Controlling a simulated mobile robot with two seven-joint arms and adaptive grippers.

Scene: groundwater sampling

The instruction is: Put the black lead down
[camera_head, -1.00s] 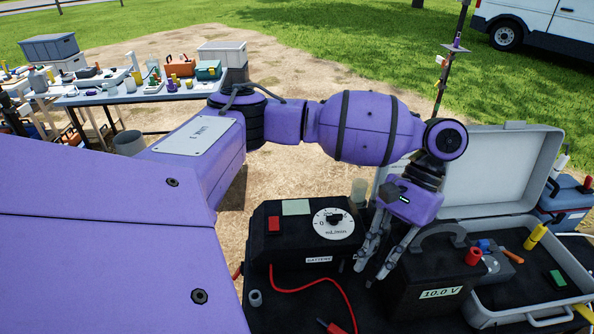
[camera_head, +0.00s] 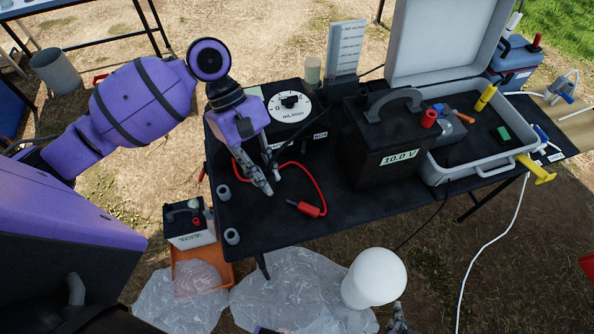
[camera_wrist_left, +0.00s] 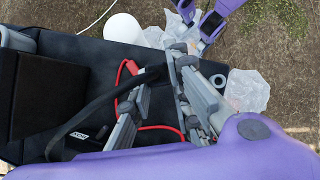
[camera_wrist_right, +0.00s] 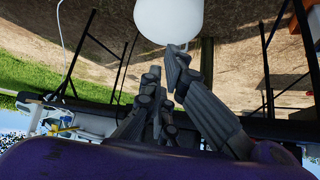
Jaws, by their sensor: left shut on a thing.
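My left gripper (camera_head: 262,184) is shut on the end of the black lead (camera_wrist_left: 100,104), in front of the black pump box (camera_head: 298,136). In the left wrist view, the lead runs from the box side to my left gripper's fingertips (camera_wrist_left: 159,72).
A black 10.0 V battery (camera_head: 385,150) stands right of the pump box, beside an open grey case (camera_head: 488,172). Two small grey rings (camera_head: 232,236) sit at the table's left front edge. A white rounded object (camera_head: 374,277) is near my right gripper. The front tabletop is mostly clear.

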